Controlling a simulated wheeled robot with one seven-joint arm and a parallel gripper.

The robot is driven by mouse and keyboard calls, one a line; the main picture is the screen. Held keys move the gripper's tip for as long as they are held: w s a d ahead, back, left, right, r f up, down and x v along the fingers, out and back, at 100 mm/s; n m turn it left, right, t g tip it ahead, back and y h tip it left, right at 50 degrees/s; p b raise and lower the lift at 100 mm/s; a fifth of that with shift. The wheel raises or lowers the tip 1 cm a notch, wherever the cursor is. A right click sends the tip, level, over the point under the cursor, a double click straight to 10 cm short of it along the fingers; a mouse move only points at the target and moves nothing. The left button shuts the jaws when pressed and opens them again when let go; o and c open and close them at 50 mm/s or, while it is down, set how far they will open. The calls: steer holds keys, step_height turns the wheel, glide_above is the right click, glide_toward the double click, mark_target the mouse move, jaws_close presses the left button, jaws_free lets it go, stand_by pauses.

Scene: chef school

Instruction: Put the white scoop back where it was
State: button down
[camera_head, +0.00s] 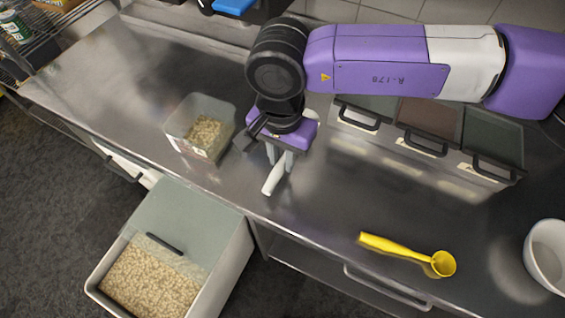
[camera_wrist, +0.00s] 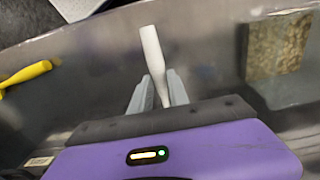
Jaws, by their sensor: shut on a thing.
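The white scoop (camera_head: 273,179) is in my gripper, above the steel counter. Its white handle sticks out past the fingers toward the counter's front edge, and it also shows in the wrist view (camera_wrist: 152,50). My gripper (camera_head: 280,160) is shut on this handle, as the wrist view (camera_wrist: 158,92) also shows. The scoop's bowl end is mostly hidden behind my gripper in the head view and out of sight in the wrist view. I cannot tell how far the scoop is above the counter.
A clear container with grain (camera_head: 193,146) stands left of my gripper. A large open bin of grain (camera_head: 226,262) is below the counter's front. A yellow scoop (camera_head: 395,247) and a white bowl (camera_head: 545,262) are at right. Lidded bins (camera_head: 425,148) line the back.

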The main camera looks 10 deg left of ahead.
mark_target(282, 161)
steer(key=shift+f, duration=1.9)
steer(key=shift+f, duration=0.2)
steer(key=c, duration=1.3)
jaws_free()
steer(key=shift+r, duration=0.1)
steer(key=shift+o, duration=0.2)
steer(key=shift+r, duration=0.15)
step_height(282, 161, up, 12)
steer(key=shift+s+b, duration=0.1)
steer(key=shift+b, duration=0.5)
